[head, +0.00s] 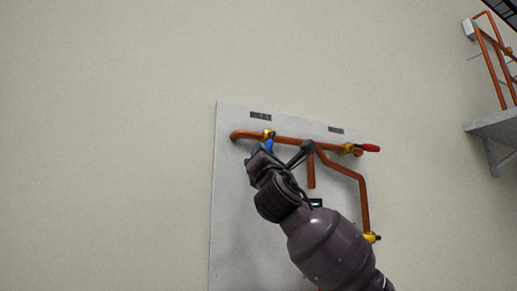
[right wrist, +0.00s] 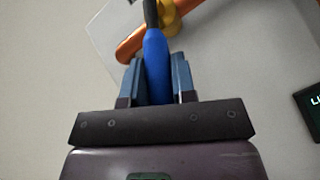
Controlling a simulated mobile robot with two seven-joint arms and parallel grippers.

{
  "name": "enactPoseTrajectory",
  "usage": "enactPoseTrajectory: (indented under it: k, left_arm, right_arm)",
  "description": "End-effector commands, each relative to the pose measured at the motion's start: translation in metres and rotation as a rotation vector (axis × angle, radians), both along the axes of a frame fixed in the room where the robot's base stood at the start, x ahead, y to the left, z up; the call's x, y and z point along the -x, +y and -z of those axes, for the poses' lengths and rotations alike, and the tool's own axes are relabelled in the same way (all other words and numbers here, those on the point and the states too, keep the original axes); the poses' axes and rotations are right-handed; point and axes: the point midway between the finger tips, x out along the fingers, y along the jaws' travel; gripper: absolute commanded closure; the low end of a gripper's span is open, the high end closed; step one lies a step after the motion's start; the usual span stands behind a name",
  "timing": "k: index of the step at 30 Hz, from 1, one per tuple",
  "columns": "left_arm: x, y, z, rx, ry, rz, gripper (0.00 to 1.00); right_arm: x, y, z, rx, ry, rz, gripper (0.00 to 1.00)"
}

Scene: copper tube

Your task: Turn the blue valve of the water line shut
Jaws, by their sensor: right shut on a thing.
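The blue valve handle (head: 268,146) shows in the head view on the left part of a copper pipe (head: 290,139), beside a brass valve body (head: 268,134). My right gripper (head: 259,154) reaches up to it from the lower right. In the right wrist view, the blue handle (right wrist: 156,65) runs between the two fingers of my right gripper (right wrist: 154,78), which is shut on it. The handle points away from the pipe toward the gripper. The brass body (right wrist: 171,18) is at the top of that view, partly cut off. My left gripper is not in view.
A grey panel (head: 228,190) on the wall carries the pipes. A red-handled valve (head: 369,148) is at its upper right, and a yellow valve (head: 371,237) with a dark handle is lower right. A small dark display (head: 316,203) sits near my arm. A grey shelf (head: 492,127) stands far right.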

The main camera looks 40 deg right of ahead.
Motion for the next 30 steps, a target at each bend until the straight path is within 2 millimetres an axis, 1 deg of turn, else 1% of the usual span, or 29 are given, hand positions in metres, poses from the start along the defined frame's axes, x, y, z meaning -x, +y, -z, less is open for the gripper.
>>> enactPoseTrajectory:
  k: [1, 6, 15, 21, 30]
  left_arm:
    - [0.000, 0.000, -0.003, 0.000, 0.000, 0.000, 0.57]
    - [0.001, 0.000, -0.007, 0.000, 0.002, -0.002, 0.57]
    - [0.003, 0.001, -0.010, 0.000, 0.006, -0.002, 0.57]
    - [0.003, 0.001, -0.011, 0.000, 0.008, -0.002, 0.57]
    - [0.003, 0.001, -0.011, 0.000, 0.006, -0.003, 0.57]
  right_arm:
    - [0.000, -0.004, 0.003, 0.046, 0.017, 0.005, 1.00]
    - [0.002, -0.012, 0.006, 0.182, 0.051, 0.002, 1.00]
    - [0.004, -0.023, 0.008, 0.351, 0.091, 0.000, 1.00]
    - [0.005, -0.027, 0.008, 0.406, 0.103, -0.003, 1.00]
    - [0.006, -0.028, 0.008, 0.427, 0.106, -0.001, 1.00]
